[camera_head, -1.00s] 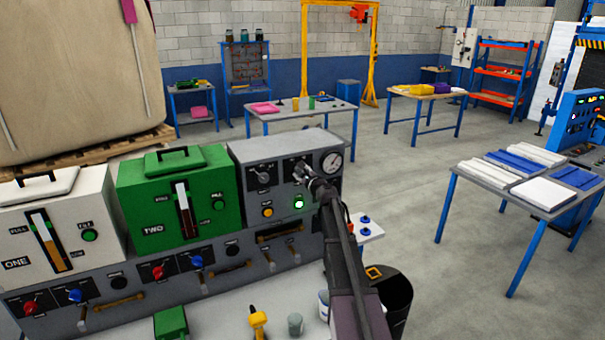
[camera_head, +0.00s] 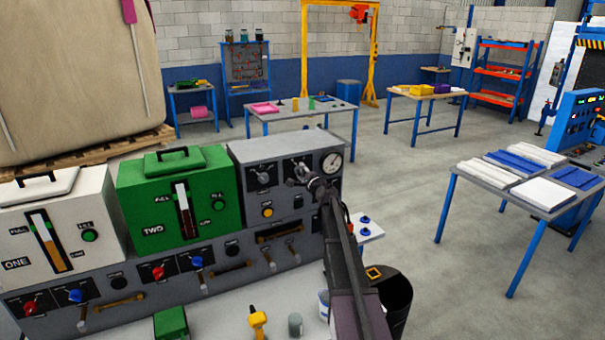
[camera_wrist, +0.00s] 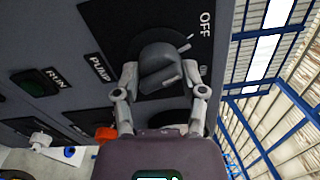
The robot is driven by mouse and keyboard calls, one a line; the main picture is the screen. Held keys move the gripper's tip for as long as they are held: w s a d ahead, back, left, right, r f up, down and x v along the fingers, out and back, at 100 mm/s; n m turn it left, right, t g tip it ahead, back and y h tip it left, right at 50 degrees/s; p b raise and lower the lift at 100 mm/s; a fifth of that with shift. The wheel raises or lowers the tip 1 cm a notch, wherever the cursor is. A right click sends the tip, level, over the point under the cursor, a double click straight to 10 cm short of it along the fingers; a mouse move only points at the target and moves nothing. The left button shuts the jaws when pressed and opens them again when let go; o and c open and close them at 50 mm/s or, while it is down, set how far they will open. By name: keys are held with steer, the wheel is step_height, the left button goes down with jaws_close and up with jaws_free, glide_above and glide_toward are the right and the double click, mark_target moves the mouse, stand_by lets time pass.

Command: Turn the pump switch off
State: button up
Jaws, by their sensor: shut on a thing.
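The pump switch is a dark rotary knob (camera_wrist: 158,62) on a dark plate lettered PUMP and OFF in the wrist view. My gripper (camera_wrist: 161,80) is shut on it, with one finger on each side of its raised grip. Exactly which mark the grip points to is hard to tell. The RUN lamp (camera_wrist: 38,82) beside the plate is dark green and unlit. In the head view my gripper (camera_head: 300,176) is at the grey control panel (camera_head: 245,182), left of the round gauge (camera_head: 332,162), and hides most of the switch.
Another rotary knob (camera_head: 263,177) and a yellow button (camera_head: 267,212) are left of my gripper. The green tank TWO (camera_head: 140,205) and white tank ONE (camera_head: 85,205) stand further left. A black bin (camera_head: 398,290) stands right of my arm. Open floor lies behind.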

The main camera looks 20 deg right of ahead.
steer(key=shift+w+n, duration=0.1)
steer(key=shift+n, duration=0.8)
steer(key=o, duration=1.1)
steer(key=shift+o, duration=0.2)
steer(key=s, duration=1.2)
steer(key=shift+d, duration=0.2)
